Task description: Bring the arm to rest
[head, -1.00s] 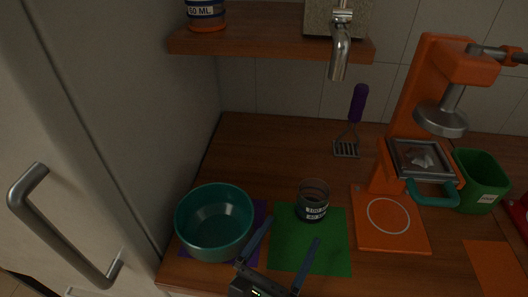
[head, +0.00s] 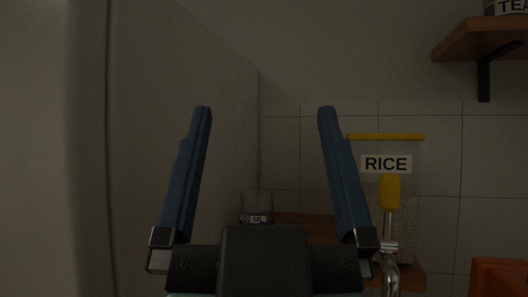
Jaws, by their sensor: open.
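My gripper (head: 264,112) is large and close in the head view, pointing up.
A rice container (head: 387,163) with a yellow lid edge stands behind the right finger on a low wooden shelf (head: 304,226). A higher shelf (head: 482,42) is at upper right. A pale panel (head: 190,75) lines the left.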

